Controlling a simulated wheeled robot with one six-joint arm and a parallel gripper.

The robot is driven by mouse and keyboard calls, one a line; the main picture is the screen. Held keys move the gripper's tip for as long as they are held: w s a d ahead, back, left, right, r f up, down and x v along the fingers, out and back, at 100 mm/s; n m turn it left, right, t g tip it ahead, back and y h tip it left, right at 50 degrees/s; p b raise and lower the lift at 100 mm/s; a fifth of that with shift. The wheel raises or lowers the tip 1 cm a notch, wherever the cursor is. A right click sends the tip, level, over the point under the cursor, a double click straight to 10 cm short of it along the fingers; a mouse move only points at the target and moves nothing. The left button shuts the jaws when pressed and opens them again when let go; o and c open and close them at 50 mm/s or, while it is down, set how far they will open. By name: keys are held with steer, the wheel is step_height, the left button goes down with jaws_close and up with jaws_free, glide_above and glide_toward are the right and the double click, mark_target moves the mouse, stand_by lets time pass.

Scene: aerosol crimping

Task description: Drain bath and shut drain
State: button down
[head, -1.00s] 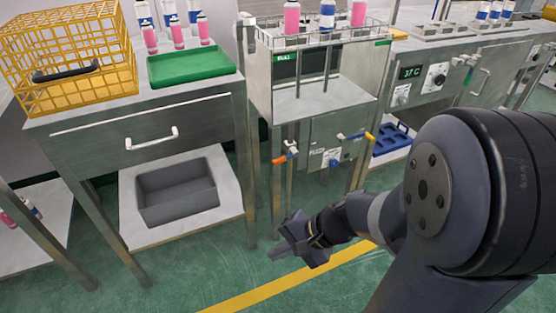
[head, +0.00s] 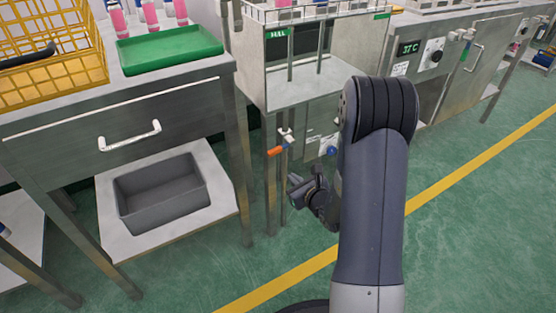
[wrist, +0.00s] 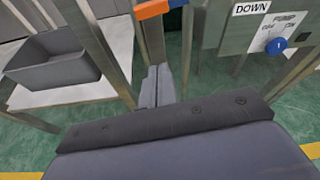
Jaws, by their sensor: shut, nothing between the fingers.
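The orange handle (wrist: 153,8) also shows at the top of the wrist view, cut off by the edge. My gripper (head: 297,184) is below and slightly right of the lever, apart from it. In the wrist view its fingers (wrist: 158,85) are together and empty, pointing up towards the handle. A blue pump knob (wrist: 277,46) is on a panel under a DOWN label (wrist: 250,8).
A grey bin (head: 162,192) sits on the shelf of the left table, with a green tray (head: 168,47) and yellow wire basket (head: 50,65) above. Steel legs stand close left of my gripper. A bench with a 37 C display (head: 409,48) is at right. The floor in front is clear.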

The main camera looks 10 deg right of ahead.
mark_target(280, 146)
steer(key=b+x, duration=0.1)
steer(key=x, duration=0.4)
steer(key=b+x, duration=0.2)
steer(key=x, duration=0.2)
steer(key=shift+w+d+f, duration=0.1)
steer(key=shift+w+f, duration=0.25)
steer(key=r, duration=0.3)
steer(key=shift+w+a, duration=0.1)
steer(key=shift+a, duration=0.1)
steer(key=shift+a+r, duration=0.1)
steer(key=shift+r, duration=0.5)
